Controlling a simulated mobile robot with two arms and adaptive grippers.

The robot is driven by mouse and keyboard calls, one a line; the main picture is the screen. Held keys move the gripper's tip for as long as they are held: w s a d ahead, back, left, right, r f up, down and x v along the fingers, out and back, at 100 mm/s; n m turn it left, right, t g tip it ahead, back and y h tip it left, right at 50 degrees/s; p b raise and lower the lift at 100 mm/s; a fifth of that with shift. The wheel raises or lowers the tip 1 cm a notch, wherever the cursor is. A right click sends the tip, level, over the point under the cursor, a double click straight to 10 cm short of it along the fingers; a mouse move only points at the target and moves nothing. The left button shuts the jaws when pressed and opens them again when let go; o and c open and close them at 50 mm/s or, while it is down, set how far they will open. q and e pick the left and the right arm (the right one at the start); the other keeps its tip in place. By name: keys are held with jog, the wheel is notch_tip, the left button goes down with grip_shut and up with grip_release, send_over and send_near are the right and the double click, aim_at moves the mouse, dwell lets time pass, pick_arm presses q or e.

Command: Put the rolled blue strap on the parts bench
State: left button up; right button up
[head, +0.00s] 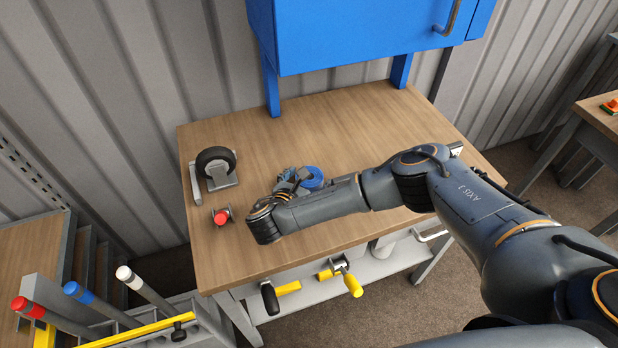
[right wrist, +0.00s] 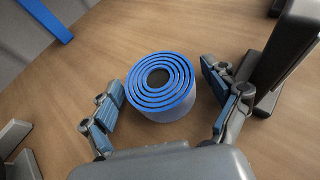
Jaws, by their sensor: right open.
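The rolled blue strap (head: 312,177) lies on the wooden top of a bench (head: 330,118) under a blue cabinet. In the right wrist view the strap (right wrist: 178,100) is a coil of concentric rings, its flat end facing the camera. My right gripper (head: 290,183) is beside the strap in the head view, partly hidden by my arm. In the right wrist view the right gripper (right wrist: 163,80) is open, with one blue-padded finger on each side of the strap and visible gaps between. My left gripper is not in view. I cannot tell which bench is the parts bench.
A caster wheel (head: 215,162) and a small red-knobbed part (head: 222,216) sit on the bench's left side. The blue cabinet (head: 365,30) stands above the back. Clamps (head: 340,272) are below the front edge. Another bench (head: 600,118) stands at the right, another (head: 30,250) at lower left.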

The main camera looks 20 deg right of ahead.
aim_at(305, 182)
jog(key=shift+r, duration=0.25)
jog(key=v, duration=0.6)
jog(key=shift+a+f, duration=0.1)
jog(key=shift+a, duration=0.05)
jog(key=p+v, duration=0.1)
jog(key=v, duration=0.1)
jog(key=p+v, duration=0.2)
jog(key=shift+s+r+p, duration=0.1)
jog(key=shift+r+p, duration=0.2)
jog(key=shift+r, duration=0.2)
jog(key=shift+s+a+p, duration=0.45)
jog(key=shift+s+p, duration=0.05)
jog(key=shift+p, duration=0.25)
jog(key=shift+f, duration=0.1)
